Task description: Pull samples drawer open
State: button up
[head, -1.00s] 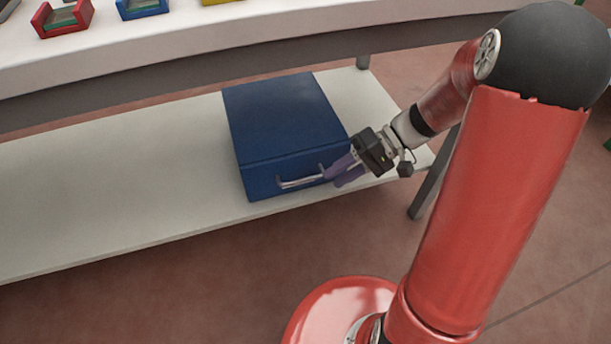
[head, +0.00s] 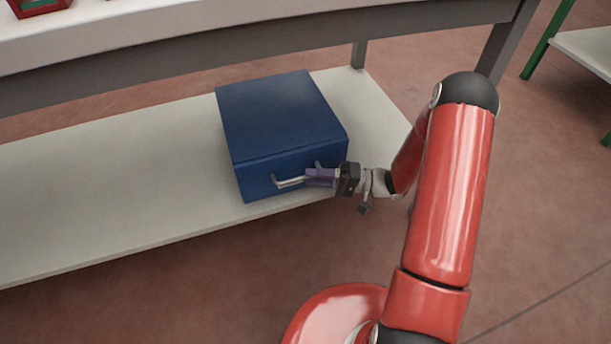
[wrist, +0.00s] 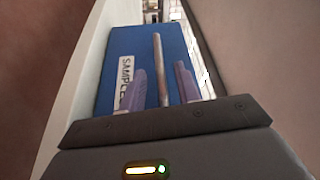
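The samples drawer is the front of a blue box (head: 280,115) on the lower shelf. Its front carries a silver bar handle (head: 290,182), and the front looks flush with the box. In the wrist view the blue front (wrist: 174,50) shows a white "SAMPLE" label (wrist: 125,80), partly hidden by a finger. My gripper (head: 310,177) is at the right part of the handle. Its purple fingers are open, one on each side of the handle bar (wrist: 161,70), with a gap visible between the bar and the fingers.
The box stands on a pale lower shelf (head: 120,185) beneath a white worktop (head: 200,30). The shelf is clear to the left of the box. A grey table leg (head: 500,45) stands at the back right. Open floor lies in front.

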jog(key=shift+w+a+r, duration=0.1)
jog(key=shift+a, duration=1.25)
grip_shut()
